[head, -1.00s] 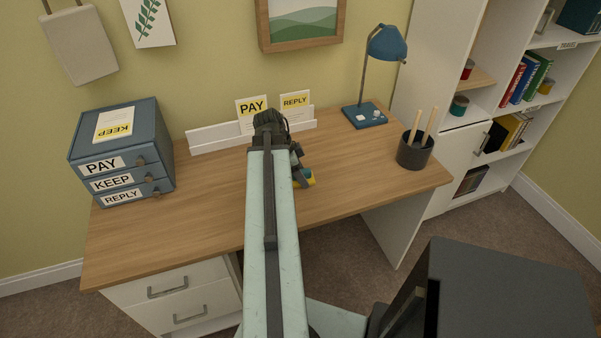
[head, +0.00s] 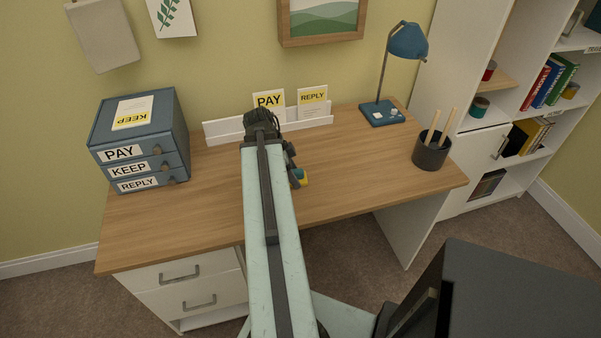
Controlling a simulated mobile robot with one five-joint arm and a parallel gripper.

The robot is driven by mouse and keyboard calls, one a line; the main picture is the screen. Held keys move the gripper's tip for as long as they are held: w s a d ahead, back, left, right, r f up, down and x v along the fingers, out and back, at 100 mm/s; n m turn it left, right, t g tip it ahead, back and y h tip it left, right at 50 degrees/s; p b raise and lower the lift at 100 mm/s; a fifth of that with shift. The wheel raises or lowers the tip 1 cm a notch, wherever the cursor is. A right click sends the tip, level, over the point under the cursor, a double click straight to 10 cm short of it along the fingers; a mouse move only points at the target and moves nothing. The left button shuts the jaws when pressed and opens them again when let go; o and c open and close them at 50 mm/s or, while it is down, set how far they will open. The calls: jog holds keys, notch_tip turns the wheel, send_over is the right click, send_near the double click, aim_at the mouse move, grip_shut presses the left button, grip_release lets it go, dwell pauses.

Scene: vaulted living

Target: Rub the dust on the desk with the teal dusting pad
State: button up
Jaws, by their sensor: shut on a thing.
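The wooden desk (head: 390,189) stands against the wall in the head view. My gripper (head: 299,177) is over the middle of the desk, mostly hidden behind my arm. I cannot tell whether the pad touches the desk top. No dust can be made out on the visible wood; the part behind my arm is hidden.
A blue drawer box (head: 137,125) stands at the desk's left. A white letter rack (head: 224,131) with PAY and REPLY cards is at the back. A blue lamp (head: 381,113) and a dark pen cup (head: 431,152) are at the right. The desk's left front is clear.

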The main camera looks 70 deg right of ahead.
jog(key=shift+w+a, duration=0.1)
jog(key=shift+w, duration=0.05)
notch_tip(320, 180, up, 6)
jog(key=p, duration=0.6)
notch_tip(320, 180, up, 3)
jog(key=p, duration=0.3)
jog(key=shift+r, duration=0.1)
dwell(0.3)
